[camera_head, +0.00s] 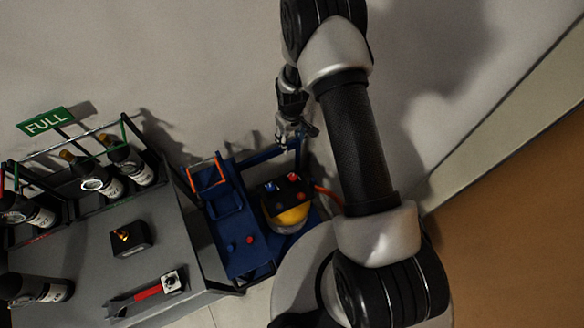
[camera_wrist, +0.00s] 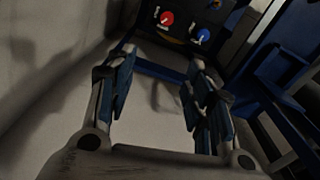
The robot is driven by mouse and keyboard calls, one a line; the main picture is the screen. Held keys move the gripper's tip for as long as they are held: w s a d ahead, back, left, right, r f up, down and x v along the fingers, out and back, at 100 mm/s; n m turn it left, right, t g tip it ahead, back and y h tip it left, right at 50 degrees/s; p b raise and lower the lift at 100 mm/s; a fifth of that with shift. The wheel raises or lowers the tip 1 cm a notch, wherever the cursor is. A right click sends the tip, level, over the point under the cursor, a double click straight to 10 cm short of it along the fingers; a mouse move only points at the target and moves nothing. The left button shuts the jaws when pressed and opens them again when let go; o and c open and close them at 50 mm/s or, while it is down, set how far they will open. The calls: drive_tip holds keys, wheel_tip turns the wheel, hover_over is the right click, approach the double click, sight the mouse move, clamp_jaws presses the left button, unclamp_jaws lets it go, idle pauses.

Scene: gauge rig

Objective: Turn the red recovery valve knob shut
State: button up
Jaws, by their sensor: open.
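The red valve knob (camera_wrist: 166,18) is on a dark panel at the top of the wrist view, beside a blue knob (camera_wrist: 201,35). The red knob (camera_head: 292,177) also shows in the head view, on the black unit above a yellow tank (camera_head: 290,215). My gripper (camera_wrist: 163,55) is open and empty, its two fingers wide apart. The knob lies beyond the fingertips, between their lines, and is not touched. In the head view my gripper (camera_head: 298,130) hangs near the wall, behind the black unit. The labels by the knobs are too small to read.
A blue cart (camera_head: 222,212) with another red and blue knob pair stands left of the tank. A grey table (camera_head: 75,260) with bottles, a small black box and a red-handled tool is at the left.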

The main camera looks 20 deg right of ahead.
approach(293, 177)
drive_tip(key=f+b, duration=0.2)
drive_tip(key=f, duration=0.2)
drive_tip(key=f+b, duration=0.2)
drive_tip(key=f, duration=0.2)
drive_tip(key=shift+w+f, duration=0.2)
drive_tip(key=shift+f, duration=0.15)
drive_tip(key=shift+c, duration=0.6)
drive_tip(key=c, duration=1)
